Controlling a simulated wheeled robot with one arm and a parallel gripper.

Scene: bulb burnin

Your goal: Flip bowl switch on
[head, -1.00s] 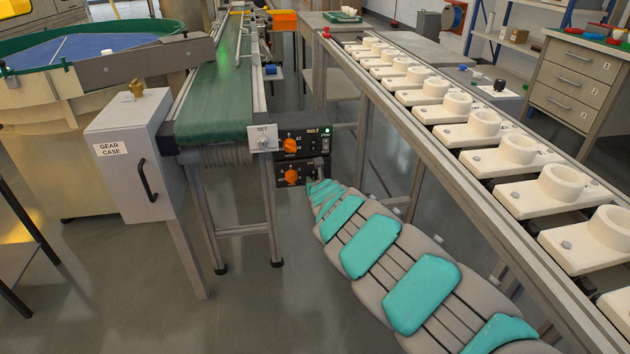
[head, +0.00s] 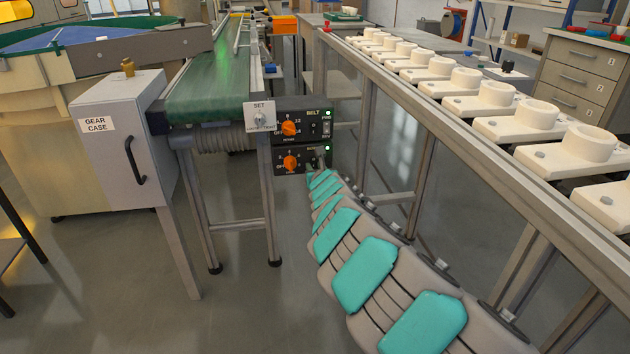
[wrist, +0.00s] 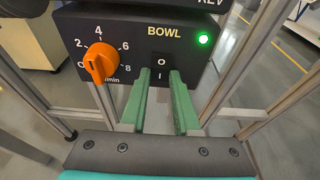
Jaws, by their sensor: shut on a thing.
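The bowl control box (wrist: 135,45) fills the top of the wrist view, with an orange dial (wrist: 101,62) at its left and a lit green lamp (wrist: 204,39) at its right. The black bowl switch (wrist: 161,66), marked O above and I below, sits between them. My gripper (wrist: 162,78) has its green fingertips at either side of the switch, shut on it. Which way the switch is tilted I cannot tell. In the head view the bowl box (head: 291,161) is the lower of two boxes, and my gripper partly hides its switch.
The belt control box (head: 303,126) is just above, with its own lit lamp. A conveyor (head: 210,90) and the gear case (head: 125,135) stand to the left. A frame rail (head: 450,115) with several white holders runs along the right, close to my arm.

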